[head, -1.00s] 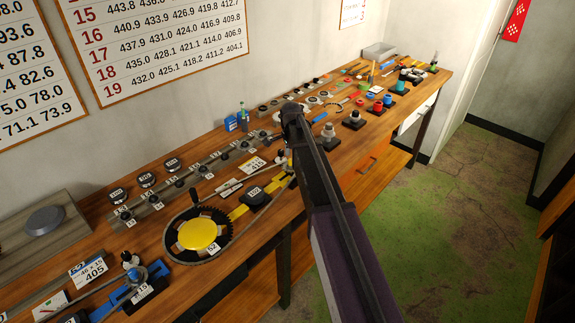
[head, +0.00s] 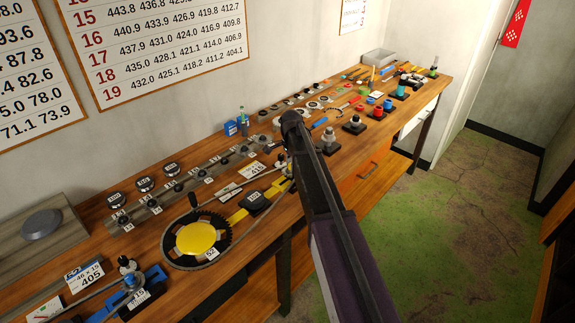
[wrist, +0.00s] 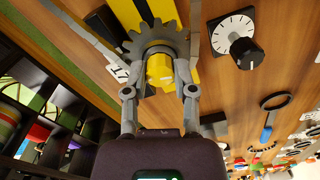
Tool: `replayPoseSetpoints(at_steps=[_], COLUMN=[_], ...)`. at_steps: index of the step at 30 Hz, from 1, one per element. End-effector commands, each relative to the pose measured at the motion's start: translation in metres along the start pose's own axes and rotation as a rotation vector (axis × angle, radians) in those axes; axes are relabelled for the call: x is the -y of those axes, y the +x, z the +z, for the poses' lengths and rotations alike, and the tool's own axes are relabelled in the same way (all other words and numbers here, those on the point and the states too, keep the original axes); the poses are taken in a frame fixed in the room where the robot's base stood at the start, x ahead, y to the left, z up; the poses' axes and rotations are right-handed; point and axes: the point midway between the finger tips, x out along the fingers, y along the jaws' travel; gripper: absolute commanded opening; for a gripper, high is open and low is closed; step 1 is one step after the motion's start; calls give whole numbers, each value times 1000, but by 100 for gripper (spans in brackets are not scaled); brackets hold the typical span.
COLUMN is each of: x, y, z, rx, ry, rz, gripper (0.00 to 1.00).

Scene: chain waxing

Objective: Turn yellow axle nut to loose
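The yellow axle nut (wrist: 160,69) shows in the wrist view, in front of a dark toothed cog (wrist: 150,42) on a yellow chain stand. My gripper (wrist: 161,78) has one finger on each side of the nut, and the fingertips lie close to its sides. I cannot tell whether both fingers press on it. A white dial with a black knob (wrist: 236,36) sits to the right of the cog. In the head view my arm reaches over the bench and hides most of the nut's end of the stand. The large chainring with a yellow disc (head: 203,237) is at the stand's other end.
A wooden bench (head: 150,230) runs along the wall, crowded with small parts. A blue stand (head: 140,292) is at the near left. Black knobs on stands (head: 328,135) and a grey tray (head: 380,57) lie farther right. The green floor (head: 440,220) in front is clear.

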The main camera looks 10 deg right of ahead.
Motion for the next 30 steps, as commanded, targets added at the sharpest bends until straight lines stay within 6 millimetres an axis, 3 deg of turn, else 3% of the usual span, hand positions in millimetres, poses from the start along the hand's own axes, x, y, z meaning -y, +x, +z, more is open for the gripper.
replayPoseSetpoints(at_steps=[1, 2, 9, 30], x=[-2, 3, -1, -2], y=[0, 0, 0, 0], z=[0, 19, 1, -3], rx=[0, 1, 0, -6], ry=[0, -7, -2, -29], rz=[3, 4, 3, 5], gripper=[0, 0, 0, 0])
